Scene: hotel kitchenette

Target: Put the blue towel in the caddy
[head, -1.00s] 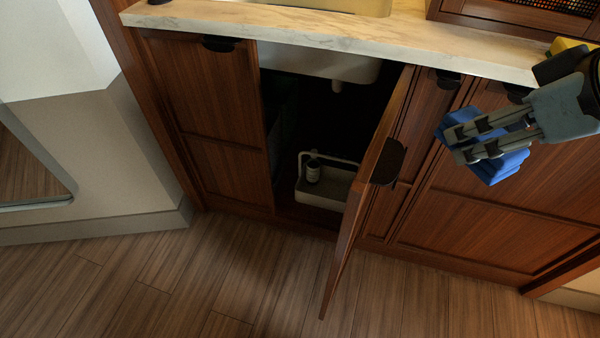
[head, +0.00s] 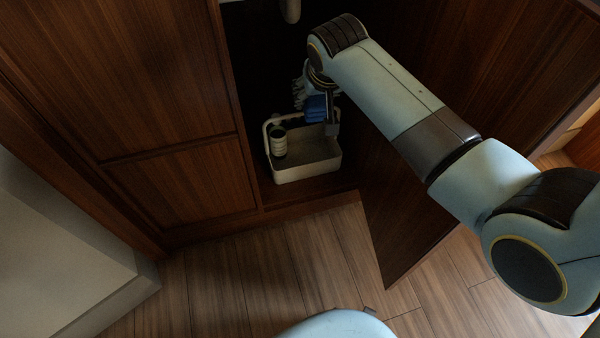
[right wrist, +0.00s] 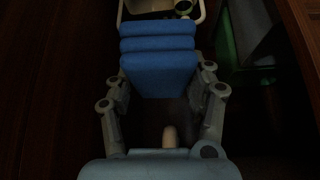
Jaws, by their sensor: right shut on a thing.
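The blue towel (head: 316,107) is folded and held by my right gripper (head: 318,98) inside the open cabinet, above the back part of the caddy. In the right wrist view the towel (right wrist: 158,60) sits between the two fingers of the right gripper (right wrist: 160,85), its folds showing. The caddy (head: 307,171) is a pale open tray with a handle, standing on the cabinet floor. Its rim and handle show past the towel in the right wrist view (right wrist: 202,12). My forearm covers part of the gripper in the head view. My left gripper is not in view.
A dark bottle with a light label (head: 278,142) stands in the caddy's left part; the rest looks empty. The open cabinet door (head: 400,215) is at the right, under my arm. A pale drain pipe (head: 290,10) hangs above. A green thing (right wrist: 228,45) stands beside the caddy.

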